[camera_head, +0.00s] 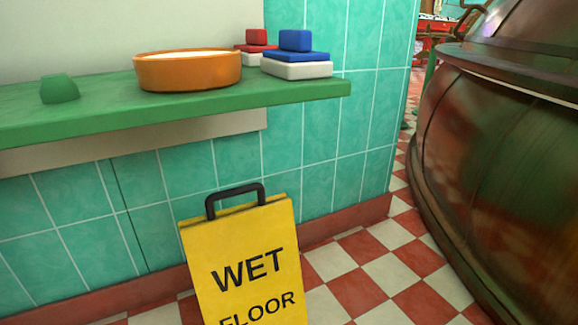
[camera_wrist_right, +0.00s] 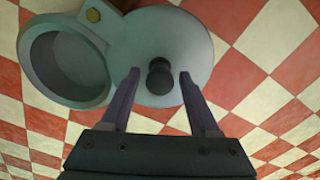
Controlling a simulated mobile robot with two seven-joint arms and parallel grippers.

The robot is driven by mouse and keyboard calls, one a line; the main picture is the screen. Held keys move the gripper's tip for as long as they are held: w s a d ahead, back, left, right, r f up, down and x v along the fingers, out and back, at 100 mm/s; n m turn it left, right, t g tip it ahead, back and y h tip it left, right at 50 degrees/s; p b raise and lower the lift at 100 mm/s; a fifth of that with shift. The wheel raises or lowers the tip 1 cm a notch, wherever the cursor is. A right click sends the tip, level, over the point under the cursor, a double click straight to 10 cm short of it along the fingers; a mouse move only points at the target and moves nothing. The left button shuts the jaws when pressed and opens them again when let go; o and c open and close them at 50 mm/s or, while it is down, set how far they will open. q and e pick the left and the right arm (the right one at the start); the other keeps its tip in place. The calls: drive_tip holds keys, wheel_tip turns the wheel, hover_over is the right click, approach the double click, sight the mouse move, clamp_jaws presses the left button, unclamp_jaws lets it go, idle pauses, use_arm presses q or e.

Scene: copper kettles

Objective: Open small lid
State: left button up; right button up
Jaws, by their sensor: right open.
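In the right wrist view, a round grey-green lid (camera_wrist_right: 190,35) carries a dark round knob (camera_wrist_right: 160,76). My right gripper (camera_wrist_right: 158,73) is open, with one finger on each side of the knob. The gaps at its sides show that it does not grip the knob. Beside the lid on the left is a round rimmed opening (camera_wrist_right: 68,64) with a grey inside. My left gripper is in neither view.
In the head view, a large copper kettle (camera_head: 500,150) stands at the right. A yellow wet-floor sign (camera_head: 240,235) stands before the tiled wall.

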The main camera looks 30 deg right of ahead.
drive_tip(key=shift+r, duration=0.1)
wheel_tip(320, 180, up, 10)
drive_tip(key=p, duration=0.9)
